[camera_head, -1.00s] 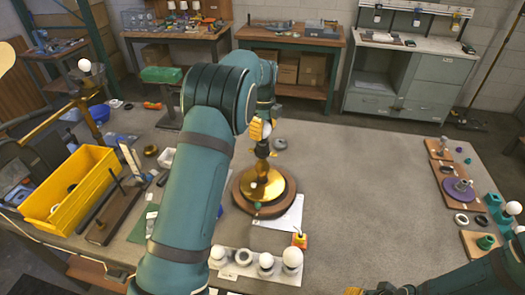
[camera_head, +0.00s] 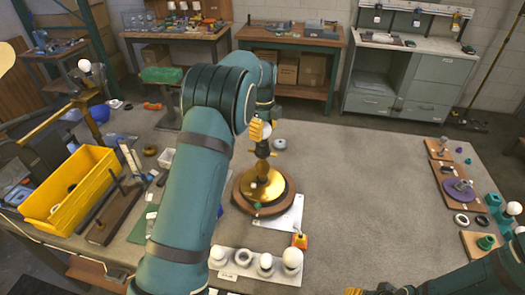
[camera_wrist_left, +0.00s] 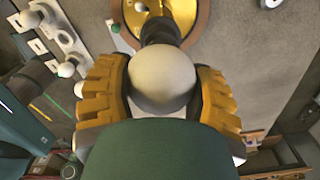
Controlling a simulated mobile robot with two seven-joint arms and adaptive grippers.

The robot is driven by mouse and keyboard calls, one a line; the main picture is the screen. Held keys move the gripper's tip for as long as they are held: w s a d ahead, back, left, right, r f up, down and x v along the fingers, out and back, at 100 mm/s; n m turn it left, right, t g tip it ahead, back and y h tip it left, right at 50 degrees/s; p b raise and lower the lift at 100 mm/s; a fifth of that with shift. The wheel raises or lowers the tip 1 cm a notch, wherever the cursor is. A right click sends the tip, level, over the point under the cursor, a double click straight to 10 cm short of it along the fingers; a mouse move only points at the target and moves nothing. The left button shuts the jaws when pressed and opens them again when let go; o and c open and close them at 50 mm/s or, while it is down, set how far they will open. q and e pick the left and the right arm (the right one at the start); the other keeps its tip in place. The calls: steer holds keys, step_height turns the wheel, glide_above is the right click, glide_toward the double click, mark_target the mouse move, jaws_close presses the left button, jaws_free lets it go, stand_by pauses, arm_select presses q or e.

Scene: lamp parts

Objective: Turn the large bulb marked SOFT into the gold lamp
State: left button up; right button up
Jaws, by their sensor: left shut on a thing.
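The gold lamp (camera_head: 258,190) stands upright on a round wooden base in the middle of the table, its dark socket (camera_head: 262,150) on top. My left gripper (camera_head: 261,131) is directly over the socket, shut on a large white bulb (camera_head: 267,130). In the left wrist view the bulb (camera_wrist_left: 162,78) sits between the ribbed orange fingers, in line with the dark socket (camera_wrist_left: 160,30). The bulb's base and its thread are hidden, and I cannot read any marking on it. My right gripper (camera_head: 368,291) is cut off at the bottom edge; its jaws are unclear.
A yellow bin (camera_head: 70,200) is at the left. Boards with parts (camera_head: 462,190) line the right edge. The table right of the lamp is clear.

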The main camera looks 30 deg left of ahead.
arm_select(q)
steer(key=shift+s+f, duration=0.1)
steer(key=shift+f, duration=0.2)
stand_by(0.9)
steer(key=m, duration=0.3)
arm_select(e)
steer(key=shift+r, duration=0.2)
arm_select(q)
steer(key=m+p, duration=0.1)
steer(key=m, duration=0.3)
steer(key=shift+s, duration=0.1)
arm_select(e)
steer(key=shift+r, duration=0.25)
arm_select(q)
steer(key=m, duration=0.3)
steer(key=shift+a+p, duration=0.15)
steer(key=shift+p, duration=0.25)
steer(key=m, duration=0.3)
steer(key=shift+f+m, duration=0.1)
steer(key=shift+m, duration=0.3)
arm_select(e)
steer(key=shift+r, duration=0.4)
